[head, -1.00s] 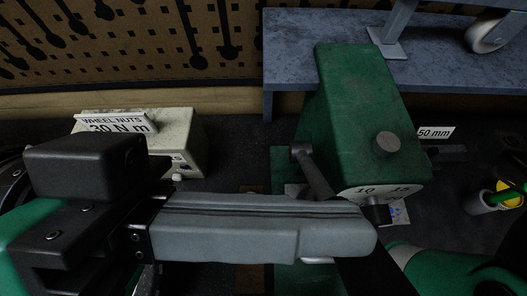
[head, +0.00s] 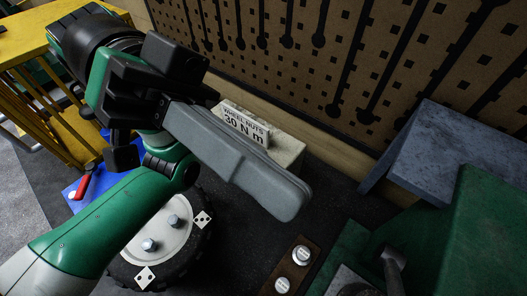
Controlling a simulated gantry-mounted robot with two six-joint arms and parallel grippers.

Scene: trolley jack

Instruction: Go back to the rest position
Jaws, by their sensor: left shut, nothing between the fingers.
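My left gripper (head: 290,200) comes in from the left on its green and black arm. Its long grey fingers lie together with nothing between them. It hangs in the air, in front of the beige box with the "WHEEL NUTS 30 N m" sign (head: 243,123), and points toward the lower right. The green trolley jack (head: 470,235) is at the lower right, apart from the gripper and partly cut off by the frame. My right gripper is not in view.
A wheel with a white hub (head: 165,240) lies below my left arm. A brown strip (head: 287,265) holds round metal pieces. A grey-blue bench (head: 440,150) stands at the right, a yellow frame (head: 30,60) at the upper left. A pegboard (head: 330,60) closes off the back.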

